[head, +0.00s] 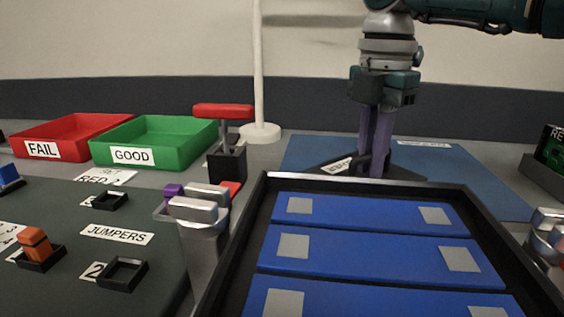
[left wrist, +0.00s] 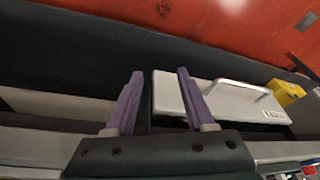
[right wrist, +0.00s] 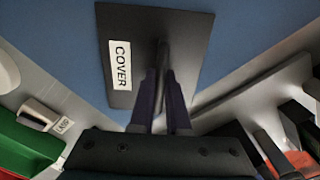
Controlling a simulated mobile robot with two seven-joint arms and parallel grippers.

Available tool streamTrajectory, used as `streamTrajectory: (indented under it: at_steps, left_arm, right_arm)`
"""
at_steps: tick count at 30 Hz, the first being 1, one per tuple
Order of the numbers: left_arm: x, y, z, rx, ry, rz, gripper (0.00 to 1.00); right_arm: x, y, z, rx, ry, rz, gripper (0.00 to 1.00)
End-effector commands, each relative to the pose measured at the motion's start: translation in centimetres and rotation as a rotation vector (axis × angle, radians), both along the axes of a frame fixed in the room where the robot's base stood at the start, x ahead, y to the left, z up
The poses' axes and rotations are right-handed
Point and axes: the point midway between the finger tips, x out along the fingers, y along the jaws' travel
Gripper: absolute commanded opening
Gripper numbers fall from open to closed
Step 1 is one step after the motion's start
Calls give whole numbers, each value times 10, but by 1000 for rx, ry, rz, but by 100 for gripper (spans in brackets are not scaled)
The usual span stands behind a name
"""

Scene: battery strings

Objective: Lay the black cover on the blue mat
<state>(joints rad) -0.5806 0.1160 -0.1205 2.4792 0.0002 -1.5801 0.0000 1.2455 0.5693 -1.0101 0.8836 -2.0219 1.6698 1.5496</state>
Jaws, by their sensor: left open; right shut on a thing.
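The black cover (right wrist: 183,50) is a flat dark plate with a white COVER label and a raised grip. It shows in the right wrist view and, partly hidden by my gripper and the tray edge, in the head view (head: 401,174). My right gripper (right wrist: 162,112) is shut on the cover's grip, fingers pointing down. The cover is over the blue mat (head: 470,180), at its near left part; I cannot tell whether it touches the mat. My left gripper (left wrist: 158,82) is open and empty, away from the mat, before a grey box (left wrist: 225,98) with a handle.
A black tray (head: 330,182) with blue battery blocks stands in front of the mat. A red-handled tool (head: 223,112), a white post (head: 258,90), a green GOOD bin (head: 190,138) and a red FAIL bin (head: 75,130) are to the left. The mat's right side is clear.

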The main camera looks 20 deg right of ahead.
Motion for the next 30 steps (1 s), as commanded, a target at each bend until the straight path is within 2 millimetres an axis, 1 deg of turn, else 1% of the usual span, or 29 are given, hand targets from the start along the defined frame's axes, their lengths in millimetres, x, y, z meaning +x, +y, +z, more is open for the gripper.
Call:
streamTrajectory:
  at_steps: [3,8,9,17,25,28,30]
  left_arm:
    - [0,1,2,3,0,-2,54]
    - [0,2,1,9,-1,-5,54]
    - [0,2,1,9,0,-5,54]
    - [0,2,2,9,-1,-5,54]
    - [0,2,2,7,-2,-4,54]
    - [0,1,4,5,-2,-2,54]
    - [0,1,7,2,-1,0,54]
  right_arm:
    - [0,0,3,0,-2,1,0]
    - [0,0,0,-1,-2,1,0]
    - [0,0,-1,-1,-1,1,15]
    - [0,0,0,-1,-1,1,44]
    - [0,0,2,-1,-1,1,44]
    - [1,0,11,-1,-3,1,44]
    - [1,0,23,-1,-5,2,44]
